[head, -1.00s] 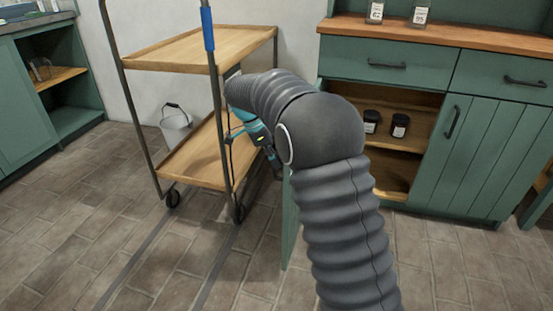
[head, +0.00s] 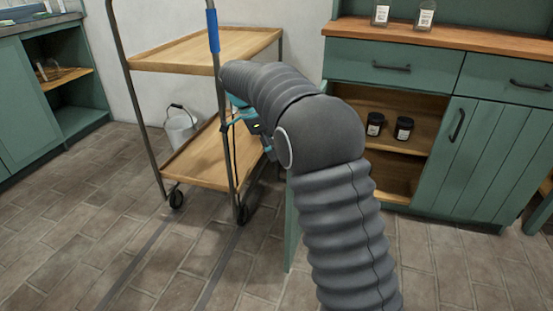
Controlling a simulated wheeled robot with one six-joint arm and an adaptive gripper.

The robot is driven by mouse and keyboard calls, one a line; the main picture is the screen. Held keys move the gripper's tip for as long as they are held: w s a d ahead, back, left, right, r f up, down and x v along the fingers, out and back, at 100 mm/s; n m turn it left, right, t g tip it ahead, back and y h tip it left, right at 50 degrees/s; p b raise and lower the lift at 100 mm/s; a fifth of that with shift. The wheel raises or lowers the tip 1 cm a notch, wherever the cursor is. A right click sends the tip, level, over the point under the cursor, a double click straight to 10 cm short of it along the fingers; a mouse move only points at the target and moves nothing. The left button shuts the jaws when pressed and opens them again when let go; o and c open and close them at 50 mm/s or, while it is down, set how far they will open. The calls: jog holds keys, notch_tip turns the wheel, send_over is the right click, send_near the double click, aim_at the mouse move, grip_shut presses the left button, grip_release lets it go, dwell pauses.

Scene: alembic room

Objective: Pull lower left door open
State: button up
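The lower left door (head: 291,225) of the green cabinet (head: 390,58) stands swung out, seen nearly edge-on beside my arm. The compartment behind it is open and shows wooden shelves (head: 398,172) with two dark jars (head: 404,128). My arm bends across the front of the door and hides much of it, including its handle. My gripper (head: 268,150) is mostly hidden behind my arm, left of the door's upper part. I cannot tell whether it touches the door or how its fingers stand.
A two-tier wooden cart (head: 205,52) with a dark metal frame stands close left of my gripper. A white bucket (head: 181,131) is behind it. The lower right door (head: 472,160) is shut. Tiled floor (head: 110,220) is clear at the front left.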

jog(key=v, duration=0.7)
jog(key=shift+a, duration=0.15)
notch_tip(320, 180, down, 6)
jog(key=a+n+y, duration=0.1)
jog(key=a+n, duration=0.1)
jog(key=n, duration=0.7)
jog(key=s+d+n+y, duration=0.1)
jog(key=s+d+n, duration=0.2)
jog(key=s+n, duration=0.3)
jog(key=s+d+r+n+t+p, duration=0.1)
jog(key=s+d, duration=0.4)
jog(key=s, duration=0.5)
jog(key=s+d+r+n+t+y+p, duration=0.1)
jog(key=s+d+r+t, duration=0.2)
jog(key=s, duration=0.7)
jog(key=s+d+r+n+t+y+p, duration=0.1)
jog(key=s+d+r+p, duration=0.1)
jog(key=s+d, duration=0.4)
jog(key=s, duration=0.4)
jog(key=shift+s+d+t, duration=0.2)
jog(key=shift+d+t, duration=0.15)
jog(key=shift+t, duration=0.05)
